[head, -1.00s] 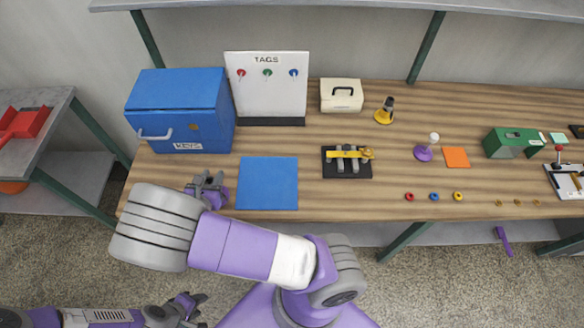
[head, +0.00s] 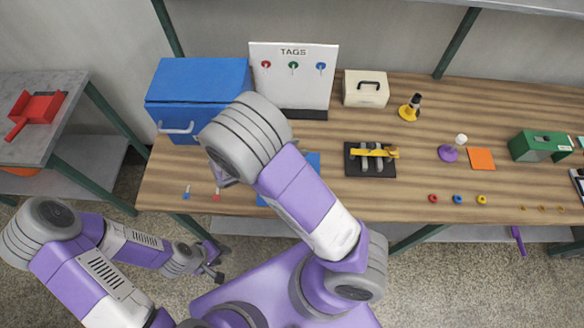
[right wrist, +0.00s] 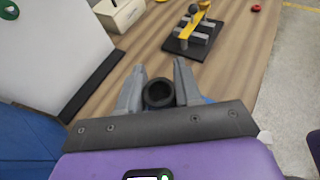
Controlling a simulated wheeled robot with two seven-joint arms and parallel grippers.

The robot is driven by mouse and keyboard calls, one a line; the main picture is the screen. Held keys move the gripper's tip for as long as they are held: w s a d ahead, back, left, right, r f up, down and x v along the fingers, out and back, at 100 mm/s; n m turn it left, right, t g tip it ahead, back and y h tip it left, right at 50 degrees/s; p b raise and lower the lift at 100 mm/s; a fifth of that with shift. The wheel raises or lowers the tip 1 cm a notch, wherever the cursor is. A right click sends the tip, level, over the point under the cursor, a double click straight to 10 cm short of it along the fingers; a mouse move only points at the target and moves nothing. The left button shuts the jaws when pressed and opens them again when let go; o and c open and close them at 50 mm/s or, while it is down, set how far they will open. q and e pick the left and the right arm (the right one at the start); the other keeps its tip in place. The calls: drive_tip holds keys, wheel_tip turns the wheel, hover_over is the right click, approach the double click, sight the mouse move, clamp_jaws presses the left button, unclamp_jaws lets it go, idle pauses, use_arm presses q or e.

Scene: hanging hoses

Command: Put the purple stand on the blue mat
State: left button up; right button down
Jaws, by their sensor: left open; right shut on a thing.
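The purple stand (head: 448,153) has a round purple base and a white ball-shaped top. It stands upright on the right part of the wooden bench, beside an orange mat (head: 481,159). The blue mat (head: 313,160) lies near the front edge, mostly hidden behind my right arm. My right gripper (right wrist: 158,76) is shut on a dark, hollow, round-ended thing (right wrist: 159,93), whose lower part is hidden. It is over the left part of the bench, far from the purple stand. My left gripper (head: 213,264) is open and empty in front of the bench, low down.
A blue box (head: 196,82) and white tag board (head: 292,75) stand at the back left. A black fixture with a yellow bar (head: 371,160) lies between the blue mat and purple stand. A yellow stand (head: 409,110) is behind. Small rings (head: 457,199) lie near the front edge.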

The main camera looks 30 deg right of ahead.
wheel_tip(320, 180, down, 8)
drive_tip(key=shift+w+r+b, duration=0.1)
drive_tip(key=shift+r+b, duration=0.15)
drive_tip(key=shift+b, duration=0.4)
drive_tip(key=shift+f, duration=0.1)
drive_tip(key=c, duration=0.8)
unclamp_jaws()
drive_tip(key=shift+o, duration=0.2)
